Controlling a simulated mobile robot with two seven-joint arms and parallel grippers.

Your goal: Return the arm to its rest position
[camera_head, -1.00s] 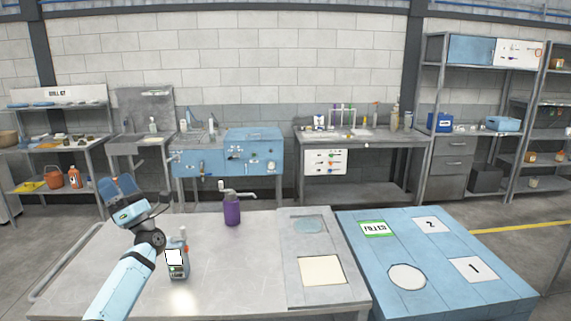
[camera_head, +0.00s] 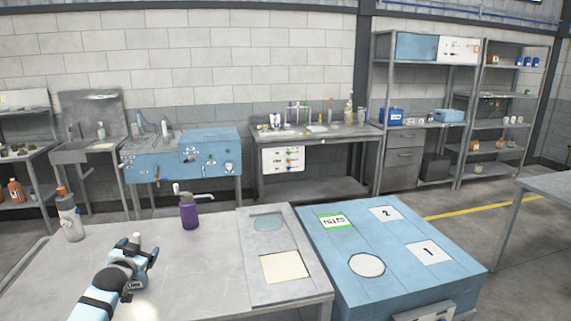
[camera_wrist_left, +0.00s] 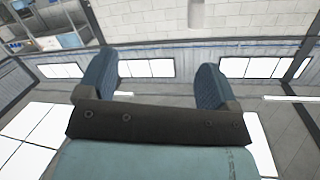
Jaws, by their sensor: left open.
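My left arm comes in from the lower left in the head view, low over the grey table (camera_head: 190,262). My left gripper (camera_head: 148,256) is at its end, over the table's front left part, apart from the bottles. In the left wrist view the two blue fingers of this gripper (camera_wrist_left: 155,85) stand wide apart with nothing between them. That view looks out at walls, windows and ceiling. My right gripper does not show.
A grey-white bottle with an orange cap (camera_head: 70,218) stands at the table's left. A purple pump bottle (camera_head: 189,212) stands at its back. A grey panel (camera_head: 251,262) lies on the right part. The blue table (camera_head: 335,268) with marked spots adjoins it.

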